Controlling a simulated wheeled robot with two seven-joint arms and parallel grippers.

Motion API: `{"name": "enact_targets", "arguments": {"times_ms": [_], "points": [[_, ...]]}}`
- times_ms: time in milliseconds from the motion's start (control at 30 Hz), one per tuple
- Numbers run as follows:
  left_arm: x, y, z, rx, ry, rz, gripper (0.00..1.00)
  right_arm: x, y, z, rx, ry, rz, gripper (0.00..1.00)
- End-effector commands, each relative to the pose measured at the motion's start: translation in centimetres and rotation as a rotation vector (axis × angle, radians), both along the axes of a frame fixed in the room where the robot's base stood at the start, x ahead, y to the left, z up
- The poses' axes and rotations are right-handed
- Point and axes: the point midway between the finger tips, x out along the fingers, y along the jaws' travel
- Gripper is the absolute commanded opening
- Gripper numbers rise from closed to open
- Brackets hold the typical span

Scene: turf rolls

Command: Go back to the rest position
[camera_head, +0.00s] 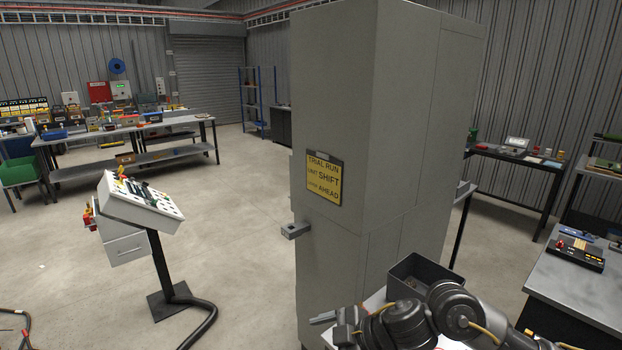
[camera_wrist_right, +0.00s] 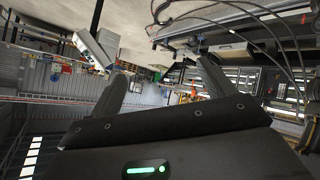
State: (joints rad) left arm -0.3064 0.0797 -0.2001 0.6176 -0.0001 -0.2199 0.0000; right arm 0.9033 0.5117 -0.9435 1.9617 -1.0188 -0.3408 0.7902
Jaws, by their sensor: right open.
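My right arm comes in at the lower right of the head view. Its right gripper (camera_head: 334,324) is in front of the lower part of a tall grey cabinet (camera_head: 400,120). In the right wrist view the two dark fingers of the right gripper (camera_wrist_right: 165,84) stand wide apart with nothing between them. Whether it touches the cabinet I cannot tell. My left gripper is not in view.
A control console (camera_head: 142,202) on a post stands at left. A dark open bin (camera_head: 422,268) lies just behind my right arm. A grey-topped table (camera_head: 575,292) stands at right. Workbenches (camera_head: 130,130) line the back left. The floor between console and cabinet is clear.

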Motion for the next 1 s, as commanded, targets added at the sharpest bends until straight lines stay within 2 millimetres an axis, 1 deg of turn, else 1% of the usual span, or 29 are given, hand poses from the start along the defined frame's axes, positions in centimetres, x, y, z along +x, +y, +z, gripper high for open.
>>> {"name": "enact_targets", "arguments": {"times_ms": [33, 100, 167, 267, 367, 467, 500, 567, 600, 700, 800, 1000], "points": [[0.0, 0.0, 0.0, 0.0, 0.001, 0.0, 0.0, -1.0, 1.5, -0.6, 0.069, -0.012, -0.041, 0.82], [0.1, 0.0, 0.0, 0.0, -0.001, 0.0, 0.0, -1.6, 2.4, -0.6, 0.15, -0.039, -0.128, 0.82], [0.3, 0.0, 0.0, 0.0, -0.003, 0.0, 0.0, -1.9, 2.5, -0.8, 0.204, -0.047, -0.223, 0.82], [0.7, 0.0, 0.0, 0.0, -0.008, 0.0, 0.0, -2.4, 1.0, -1.8, 0.256, -0.033, -0.411, 0.82], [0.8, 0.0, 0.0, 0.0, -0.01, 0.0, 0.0, -3.3, -2.1, -3.7, 0.26, 0.021, -0.623, 0.82], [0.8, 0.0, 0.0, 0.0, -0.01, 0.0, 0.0, -5.4, -6.4, -6.8, 0.214, 0.116, -0.842, 0.82], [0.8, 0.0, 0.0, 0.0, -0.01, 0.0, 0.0, -6.7, -8.2, -8.2, 0.183, 0.163, -0.925, 0.82], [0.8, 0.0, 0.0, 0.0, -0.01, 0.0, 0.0, -8.8, -10.9, -10.2, 0.132, 0.234, -1.034, 0.82], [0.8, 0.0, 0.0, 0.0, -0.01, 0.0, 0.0, -10.4, -12.5, -11.4, 0.096, 0.28, -1.096, 0.82], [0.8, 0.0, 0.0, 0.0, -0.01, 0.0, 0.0, -13.9, -15.6, -13.6, 0.018, 0.381, -1.211, 0.82], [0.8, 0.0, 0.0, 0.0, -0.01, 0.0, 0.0, -17.2, -17.9, -15.2, -0.049, 0.466, -1.292, 0.82], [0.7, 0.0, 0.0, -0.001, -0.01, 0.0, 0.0, -23.3, -21.2, -17.3, -0.166, 0.62, -1.409, 0.82]]}}
